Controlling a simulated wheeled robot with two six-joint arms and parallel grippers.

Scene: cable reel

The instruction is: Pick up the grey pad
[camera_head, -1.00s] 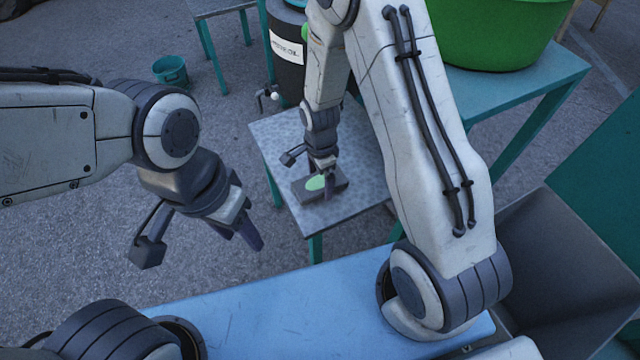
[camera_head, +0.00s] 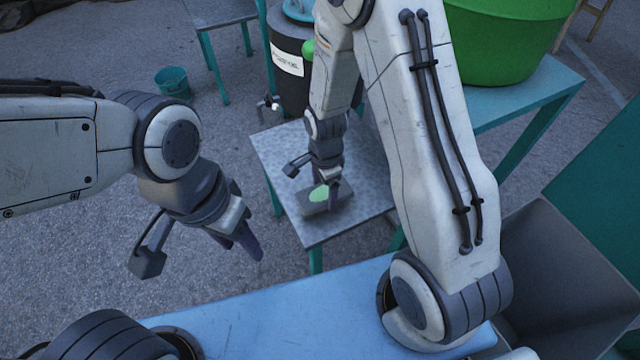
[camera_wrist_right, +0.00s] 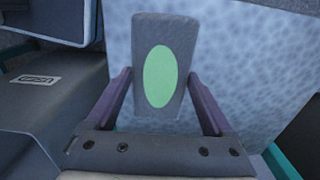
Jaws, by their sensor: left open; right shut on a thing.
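The grey pad (camera_head: 343,196) is a small dark grey block with a green oval on its face. My right gripper (camera_head: 329,193) is shut on it above the small grey-topped table. In the right wrist view the pad (camera_wrist_right: 162,105) sits between the two fingers of my right gripper (camera_wrist_right: 163,100), its green oval facing the camera. Whether the pad's underside touches the tabletop is hard to tell. My left gripper (camera_head: 247,246) is open and empty, over the ground left of the table.
The small table (camera_head: 280,150) has bare surface around the pad. A dark barrel (camera_head: 288,70) with a white label stands behind it. A large green tub (camera_head: 500,40) sits on a bench at the right. A teal bucket (camera_head: 172,83) stands on the ground at the back left.

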